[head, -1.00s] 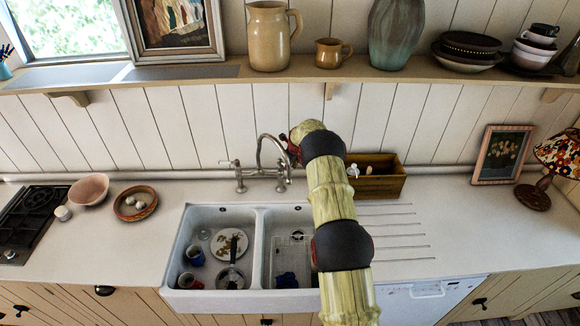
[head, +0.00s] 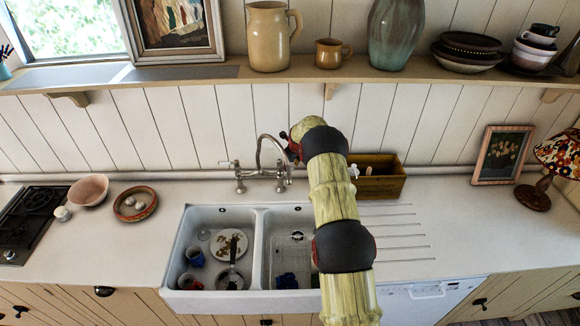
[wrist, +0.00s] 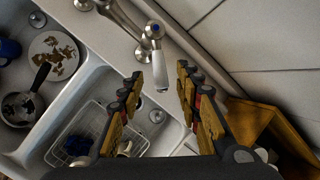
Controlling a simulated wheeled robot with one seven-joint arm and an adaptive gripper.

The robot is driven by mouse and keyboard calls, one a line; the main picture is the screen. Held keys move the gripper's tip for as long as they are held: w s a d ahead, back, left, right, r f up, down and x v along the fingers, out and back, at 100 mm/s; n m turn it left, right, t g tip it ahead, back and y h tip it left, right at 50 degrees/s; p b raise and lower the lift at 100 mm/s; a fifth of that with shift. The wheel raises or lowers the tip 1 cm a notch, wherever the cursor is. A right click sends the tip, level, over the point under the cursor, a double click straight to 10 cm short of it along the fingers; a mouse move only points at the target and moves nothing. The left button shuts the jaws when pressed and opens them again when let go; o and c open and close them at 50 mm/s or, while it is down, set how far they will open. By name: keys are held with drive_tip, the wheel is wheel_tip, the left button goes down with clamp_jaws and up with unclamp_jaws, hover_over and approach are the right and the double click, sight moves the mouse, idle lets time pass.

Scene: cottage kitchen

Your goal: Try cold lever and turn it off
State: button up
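The cold lever (wrist: 158,72) is a white handle on a metal tap stem with a blue-marked cap, upper middle of the wrist view. My gripper (wrist: 160,70) is open, with its two fingers on either side of the lever's lower part. A gap shows between the lever and each finger, so I see no clear contact. In the head view the metal tap (head: 262,160) stands behind the sink, with its other lever (head: 228,163) on the left.
The double white sink (head: 187,245) holds a plate (head: 229,244), a pan, blue cups and a wire rack (wrist: 92,122). A wooden box (head: 384,186) stands on the counter right of my arm, close to the gripper's right side. The plank wall is close behind.

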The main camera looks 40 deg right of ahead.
drive_tip(key=v, duration=1)
drive_tip(key=shift+r, duration=0.1)
